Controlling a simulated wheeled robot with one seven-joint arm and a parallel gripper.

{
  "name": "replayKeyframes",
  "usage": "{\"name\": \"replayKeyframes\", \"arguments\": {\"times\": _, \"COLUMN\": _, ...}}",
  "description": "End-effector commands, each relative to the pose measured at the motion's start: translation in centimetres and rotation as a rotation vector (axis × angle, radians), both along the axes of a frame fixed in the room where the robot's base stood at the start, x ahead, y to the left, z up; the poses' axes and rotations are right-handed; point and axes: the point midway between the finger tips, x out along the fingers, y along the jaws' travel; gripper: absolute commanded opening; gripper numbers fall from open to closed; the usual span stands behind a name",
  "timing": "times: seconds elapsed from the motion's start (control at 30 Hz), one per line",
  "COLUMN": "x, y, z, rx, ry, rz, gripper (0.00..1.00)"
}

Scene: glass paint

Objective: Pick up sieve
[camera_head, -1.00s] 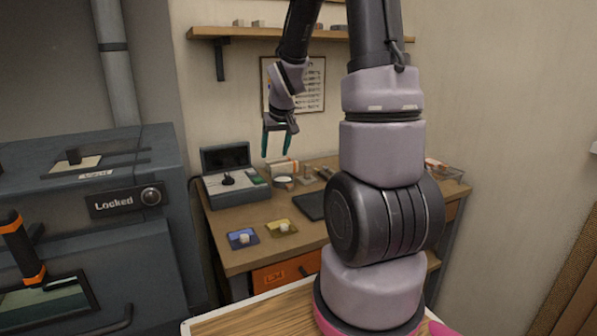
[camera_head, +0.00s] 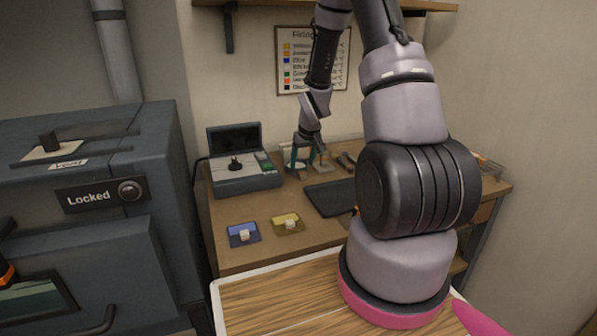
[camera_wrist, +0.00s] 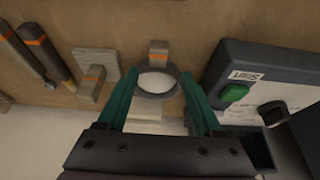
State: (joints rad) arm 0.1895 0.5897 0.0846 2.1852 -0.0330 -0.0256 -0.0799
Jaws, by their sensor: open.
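The sieve (camera_wrist: 157,83) is a round dark-rimmed ring with a pale middle and a short wooden handle (camera_wrist: 158,53) marked with an orange band. In the wrist view it lies between and beyond the tips of my gripper (camera_wrist: 159,84). My gripper is open, with one green finger on each side of the sieve's ring. Whether the fingers touch it cannot be told. In the head view my gripper (camera_head: 304,158) is low over the back of the workbench, and the sieve (camera_head: 297,172) shows only in part beneath it.
A grey device with an open lid and green button (camera_head: 242,170) stands close to the left. A wooden block tool (camera_wrist: 93,75) and dark-handled tools (camera_wrist: 38,50) lie on the other side. A dark flat pad (camera_head: 331,197) and blue and yellow cards (camera_head: 243,234) lie nearer.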

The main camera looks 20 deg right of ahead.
Motion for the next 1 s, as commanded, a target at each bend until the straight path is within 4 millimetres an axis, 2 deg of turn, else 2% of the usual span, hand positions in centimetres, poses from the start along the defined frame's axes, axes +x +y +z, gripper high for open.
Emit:
{"name": "replayKeyframes", "arguments": {"times": 0.1, "x": 0.5, "y": -0.5, "z": -2.0, "rx": 0.001, "ry": 0.004, "rz": -0.002, "gripper": 0.68}}
{"name": "replayKeyframes", "arguments": {"times": 0.2, "x": 1.0, "y": -0.5, "z": -3.3, "rx": 0.0, "ry": 0.003, "rz": -0.001, "gripper": 0.68}}
{"name": "replayKeyframes", "arguments": {"times": 0.33, "x": 1.4, "y": -0.5, "z": -4.0, "rx": 0.001, "ry": 0.001, "rz": -0.002, "gripper": 0.68}}
{"name": "replayKeyframes", "arguments": {"times": 0.53, "x": 1.4, "y": -0.5, "z": -4.0, "rx": 0.0, "ry": 0.0, "rz": -0.001, "gripper": 0.68}}
{"name": "replayKeyframes", "arguments": {"times": 0.57, "x": 1.4, "y": -0.5, "z": -4.0, "rx": 0.0, "ry": 0.0, "rz": -0.001, "gripper": 0.64}}
{"name": "replayKeyframes", "arguments": {"times": 0.7, "x": 1.4, "y": -0.5, "z": -4.0, "rx": 0.0, "ry": 0.0, "rz": -0.001, "gripper": 0.1}}
{"name": "replayKeyframes", "arguments": {"times": 0.73, "x": 1.4, "y": -0.5, "z": -4.0, "rx": 0.0, "ry": 0.0, "rz": -0.001, "gripper": 0.0}}
{"name": "replayKeyframes", "arguments": {"times": 1.0, "x": 1.4, "y": -0.5, "z": -4.0, "rx": 0.0, "ry": 0.0, "rz": -0.001, "gripper": 0.0}}
